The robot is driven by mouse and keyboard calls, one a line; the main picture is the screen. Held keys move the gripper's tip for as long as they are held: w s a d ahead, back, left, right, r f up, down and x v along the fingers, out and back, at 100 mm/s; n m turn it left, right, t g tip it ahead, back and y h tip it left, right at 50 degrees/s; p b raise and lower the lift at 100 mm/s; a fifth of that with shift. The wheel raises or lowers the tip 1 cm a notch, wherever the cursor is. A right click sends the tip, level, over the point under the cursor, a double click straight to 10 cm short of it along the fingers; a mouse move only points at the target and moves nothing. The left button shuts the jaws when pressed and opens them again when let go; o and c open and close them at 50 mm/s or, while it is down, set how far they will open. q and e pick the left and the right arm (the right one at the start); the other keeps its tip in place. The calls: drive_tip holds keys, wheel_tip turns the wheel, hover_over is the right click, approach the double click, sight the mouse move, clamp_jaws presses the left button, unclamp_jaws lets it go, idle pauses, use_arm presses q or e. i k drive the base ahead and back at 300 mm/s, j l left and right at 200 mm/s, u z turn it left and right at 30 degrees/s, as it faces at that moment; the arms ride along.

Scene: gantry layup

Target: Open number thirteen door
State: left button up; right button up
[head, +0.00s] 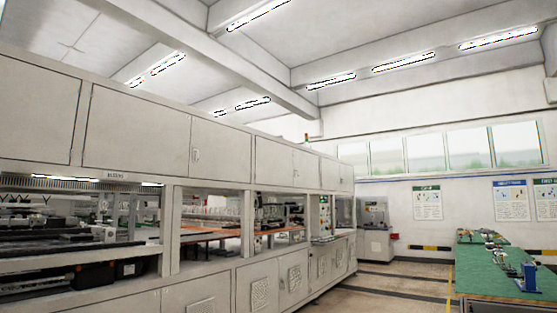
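A long white machine enclosure runs from the near left toward the back. Its upper row has flat shut doors: a large near door (135,125), a narrower door (222,150) with a small handle at its left edge, and several smaller ones farther off. Its lower row has shut doors too, such as a vented door (257,288) and another vented door (294,280). A small label (116,175) under the large upper door is too small to read. I cannot make out a number thirteen on any door. Neither gripper is in view.
Open bays between the door rows show dark machinery and an orange surface. A green-topped table (485,272) with tools and a blue vise (528,277) stands at the right. A grey machine (375,228) stands at the back. The floor (400,285) between enclosure and table looks clear.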

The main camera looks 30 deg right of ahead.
sight(225, 152)
drive_tip(key=z, duration=0.6)
drive_tip(key=i+l, duration=0.1)
drive_tip(key=i, duration=5.1)
